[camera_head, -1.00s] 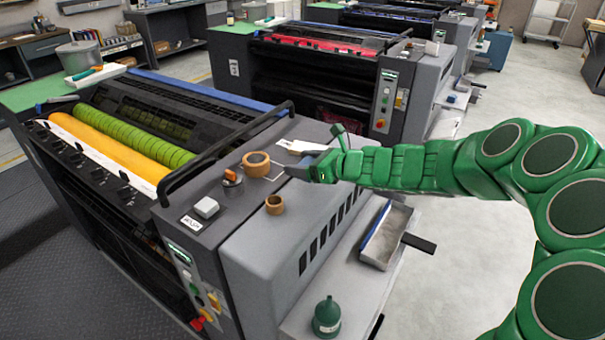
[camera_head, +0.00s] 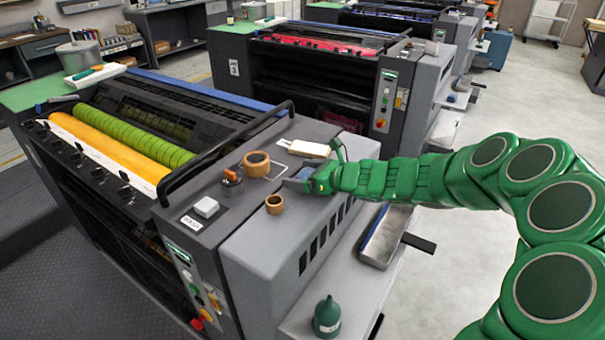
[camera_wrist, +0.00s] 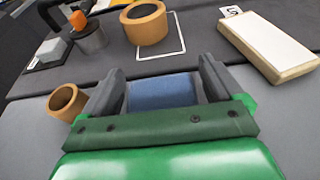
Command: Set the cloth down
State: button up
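My gripper (camera_head: 297,182) is over the flat grey top of the nearest press. In the wrist view, a blue folded piece that looks like the cloth (camera_wrist: 162,91) spans the gap between the fingers of my gripper (camera_wrist: 160,86), and they appear shut on it. In the head view only a small bluish part of the cloth (camera_head: 304,173) shows. I cannot tell whether its underside touches the press top. A white outline (camera_wrist: 178,38) is marked on the press top beyond the fingers, with a tan ring (camera_wrist: 144,22) overlapping its left part.
A small tan ring (camera_wrist: 68,102) stands close to the left finger. A pale block (camera_wrist: 266,44) lies to the right. A dark container with an orange top (camera_head: 230,184) and a grey box (camera_head: 206,207) stand farther left. A black rail (camera_head: 225,150) rises beyond.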

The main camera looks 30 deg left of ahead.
dwell(0.3)
jog(key=shift+d+r, duration=0.15)
jog(key=shift+v, duration=5.85)
